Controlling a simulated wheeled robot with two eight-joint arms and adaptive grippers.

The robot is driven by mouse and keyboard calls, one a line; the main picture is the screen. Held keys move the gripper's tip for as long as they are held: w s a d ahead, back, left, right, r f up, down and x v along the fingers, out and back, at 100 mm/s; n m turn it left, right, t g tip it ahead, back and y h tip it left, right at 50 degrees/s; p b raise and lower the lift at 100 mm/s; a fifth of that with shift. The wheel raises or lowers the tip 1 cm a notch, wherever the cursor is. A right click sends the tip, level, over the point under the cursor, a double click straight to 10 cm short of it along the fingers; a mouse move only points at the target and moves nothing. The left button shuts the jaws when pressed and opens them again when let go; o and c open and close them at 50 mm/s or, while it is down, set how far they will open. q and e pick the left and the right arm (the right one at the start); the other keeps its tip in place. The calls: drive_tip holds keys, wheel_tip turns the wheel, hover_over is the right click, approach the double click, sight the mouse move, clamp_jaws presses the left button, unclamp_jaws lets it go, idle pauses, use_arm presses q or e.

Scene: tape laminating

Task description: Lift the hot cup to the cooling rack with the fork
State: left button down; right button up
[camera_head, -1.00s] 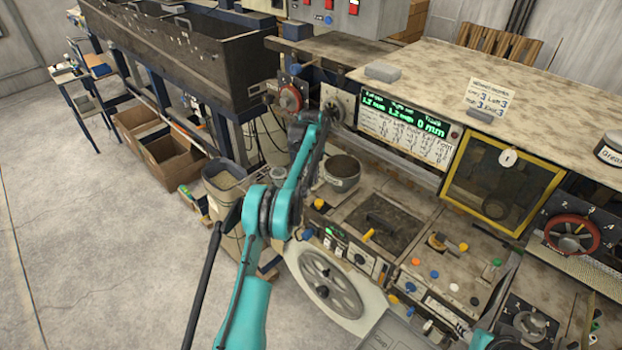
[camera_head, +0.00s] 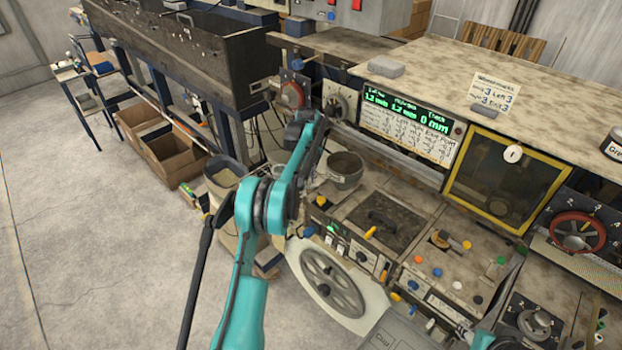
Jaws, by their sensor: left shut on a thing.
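A grey metal round vessel (camera_head: 343,169), which looks like the cup, stands on the bench just right of my left forearm. My left gripper (camera_head: 300,124) is at the far end of the teal arm, left of and beyond the vessel. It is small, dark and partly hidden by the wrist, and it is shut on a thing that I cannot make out. I cannot clearly pick out the fork or the cooling rack. A thin dark rod (camera_head: 197,275) runs down beside my left arm; I cannot tell what it is.
A display panel (camera_head: 408,124) and a yellow-framed window (camera_head: 505,185) stand behind the bench controls. A grey handwheel (camera_head: 332,283) is at the bench front. A long dark trough (camera_head: 205,60) and cardboard boxes (camera_head: 170,155) are at the left. The floor at the left is clear.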

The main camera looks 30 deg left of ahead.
use_arm(q)
drive_tip(key=shift+s+a+b, duration=0.3)
drive_tip(key=shift+s, duration=0.55)
drive_tip(key=shift+s+a+b, duration=0.3)
drive_tip(key=shift+s+b, duration=0.05)
drive_tip(key=shift+s, duration=0.55)
drive_tip(key=shift+s+a+b, duration=0.3)
drive_tip(key=shift+s, duration=0.55)
drive_tip(key=shift+s+a+b, duration=0.2)
drive_tip(key=shift+s+a, duration=0.05)
drive_tip(key=shift+s, duration=0.6)
drive_tip(key=shift+s+a+b, duration=0.15)
drive_tip(key=shift+s+a, duration=0.15)
drive_tip(key=shift+s, duration=0.5)
drive_tip(key=shift+s+a+b, duration=0.2)
drive_tip(key=shift+s+a, duration=0.05)
drive_tip(key=shift+s, duration=0.6)
wheel_tip(320, 180, up, 7)
drive_tip(key=p, duration=0.4)
drive_tip(key=shift+w+d+r, duration=0.1)
drive_tip(key=shift+w+d, duration=0.05)
drive_tip(key=shift+d, duration=0.05)
